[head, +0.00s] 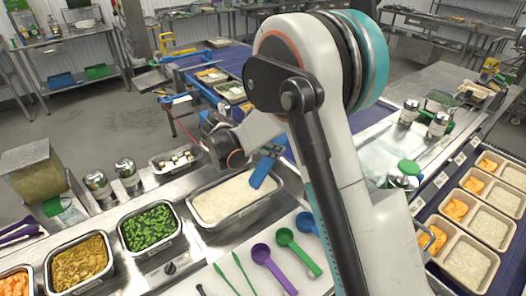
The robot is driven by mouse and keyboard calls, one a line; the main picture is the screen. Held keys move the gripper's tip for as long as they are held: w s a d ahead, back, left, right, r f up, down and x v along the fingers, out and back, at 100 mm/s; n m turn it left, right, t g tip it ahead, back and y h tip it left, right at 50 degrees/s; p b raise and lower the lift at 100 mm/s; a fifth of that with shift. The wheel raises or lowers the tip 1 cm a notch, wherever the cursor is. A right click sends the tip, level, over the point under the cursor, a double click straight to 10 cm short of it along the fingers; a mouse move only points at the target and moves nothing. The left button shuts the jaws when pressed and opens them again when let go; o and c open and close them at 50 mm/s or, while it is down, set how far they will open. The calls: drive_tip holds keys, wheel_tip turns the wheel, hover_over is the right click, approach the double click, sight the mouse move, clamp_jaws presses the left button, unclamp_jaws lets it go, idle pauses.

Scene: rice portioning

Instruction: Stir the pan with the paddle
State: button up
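A rectangular metal pan (199,218) filled with pale rice (232,199) sits in the steel counter, left of my large white arm. A blue paddle (263,173) slants over the pan's far right part, its lower end at the rice. I cannot tell how deep it reaches. My wrist links are just beyond the pan, close to the paddle's upper end. My gripper's fingers cannot be made out among these links, so its grip on the paddle is unclear.
Pans of green vegetables (149,229), brown food (80,264) and orange pieces stand left. Purple (273,269) and green (298,250) scoops lie on a white board in front. Metal shakers (97,184) stand behind. Trays with rice and orange portions (470,266) line the right.

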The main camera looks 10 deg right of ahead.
drive_tip(key=shift+w+d, duration=0.25)
drive_tip(key=shift+d, duration=0.25)
drive_tip(key=shift+s+a+b, duration=0.55)
drive_tip(key=shift+s+a, duration=1.8)
drive_tip(key=shift+a, duration=3.15)
drive_tip(key=w+d, duration=0.1)
drive_tip(key=d, duration=0.2)
drive_tip(key=w+d, duration=0.2)
drive_tip(key=d, duration=0.2)
drive_tip(key=w+d+b, duration=0.1)
drive_tip(key=d, duration=0.3)
drive_tip(key=shift+w, duration=0.35)
drive_tip(key=shift+s+a, duration=0.4)
drive_tip(key=shift+a, duration=0.55)
drive_tip(key=shift+s+a, duration=0.4)
drive_tip(key=shift+a, duration=0.5)
drive_tip(key=shift+s+a, duration=0.4)
drive_tip(key=shift+a, duration=0.55)
wheel_tip(320, 180, up, 12)
drive_tip(key=p, duration=0.6)
drive_tip(key=shift+p, duration=0.4)
